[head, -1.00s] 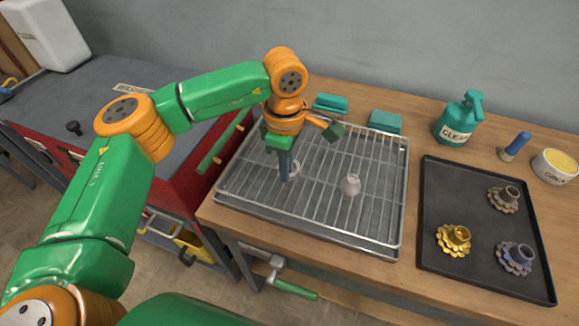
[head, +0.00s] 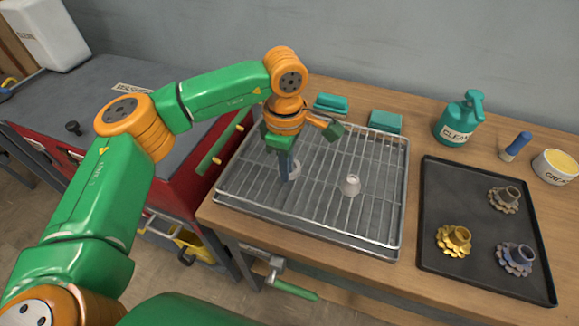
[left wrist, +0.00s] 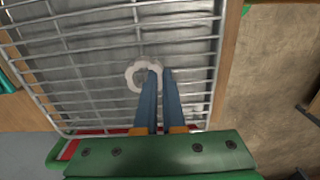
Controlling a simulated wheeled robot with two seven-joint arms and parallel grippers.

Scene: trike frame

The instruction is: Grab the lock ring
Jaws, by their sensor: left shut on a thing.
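The lock ring (left wrist: 133,75) is a pale ring with a gap in its outline, at the wire rack. In the left wrist view its right side lies between the blue fingertips of my left gripper (left wrist: 158,73), which is shut on it. In the head view the lock ring (head: 294,170) shows partly behind the fingers of my left gripper (head: 284,178), which point down at the rack's left part. I cannot tell whether the ring touches the wires. My right gripper is out of view.
The wire rack (head: 330,220) stands on the wooden bench with a small pale cone-like part (head: 350,185) on it. To the right is a dark tray (head: 470,200) with several toothed parts. A cleaner bottle (head: 459,118) and teal blocks stand behind.

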